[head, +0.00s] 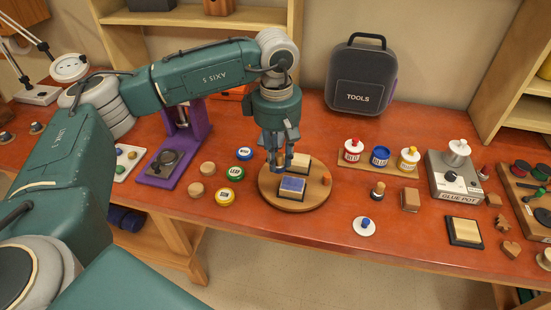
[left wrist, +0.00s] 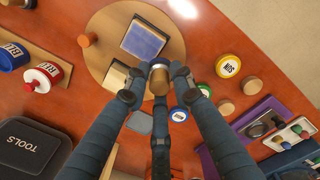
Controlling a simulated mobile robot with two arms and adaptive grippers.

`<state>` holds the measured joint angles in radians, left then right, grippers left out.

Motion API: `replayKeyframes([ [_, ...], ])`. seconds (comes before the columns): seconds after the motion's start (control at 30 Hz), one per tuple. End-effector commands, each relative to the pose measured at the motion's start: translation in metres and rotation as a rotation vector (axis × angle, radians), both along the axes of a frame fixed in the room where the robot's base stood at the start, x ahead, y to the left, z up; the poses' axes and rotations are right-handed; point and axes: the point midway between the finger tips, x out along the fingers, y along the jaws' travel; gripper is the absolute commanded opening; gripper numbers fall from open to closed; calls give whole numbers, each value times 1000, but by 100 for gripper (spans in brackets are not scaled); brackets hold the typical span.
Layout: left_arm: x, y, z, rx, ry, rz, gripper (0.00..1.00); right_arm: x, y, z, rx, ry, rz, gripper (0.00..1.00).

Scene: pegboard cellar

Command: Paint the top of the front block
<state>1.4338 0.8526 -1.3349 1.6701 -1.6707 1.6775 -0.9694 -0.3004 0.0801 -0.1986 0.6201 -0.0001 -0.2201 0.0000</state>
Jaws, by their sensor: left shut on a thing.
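The front block (head: 292,186) sits on a round wooden turntable (head: 312,196). Its top is blue inside a pale rim; the blue top also shows in the left wrist view (left wrist: 143,41). A second block (head: 298,164) with a bare cream top stands behind it, partly hidden by my gripper. My left gripper (head: 279,160) points down above the turntable, close to the back block. It is shut on a small wooden-handled tool (left wrist: 159,80) with a pale metal collar. The tool's working end is hidden. My right gripper is not in view.
Red (head: 352,150), blue (head: 380,156) and yellow (head: 409,158) paint jars stand on a rack to the right. An orange peg (head: 326,180) is on the turntable's right side. Round tins and wooden discs lie left. A glue pot (head: 456,178) stands farther right.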

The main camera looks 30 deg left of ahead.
Motion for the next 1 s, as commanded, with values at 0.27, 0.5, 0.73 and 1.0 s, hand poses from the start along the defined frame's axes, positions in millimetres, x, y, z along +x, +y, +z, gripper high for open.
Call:
replayKeyframes([
  [0.27,0,-7,28,0,-2,0,0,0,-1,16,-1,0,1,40],
  [0.5,-1,-9,33,0,-1,2,0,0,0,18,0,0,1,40],
  [0.73,-1,-9,33,0,-1,2,0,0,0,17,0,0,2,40],
  [1.0,-1,-8,33,0,-2,1,0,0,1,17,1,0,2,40],
])
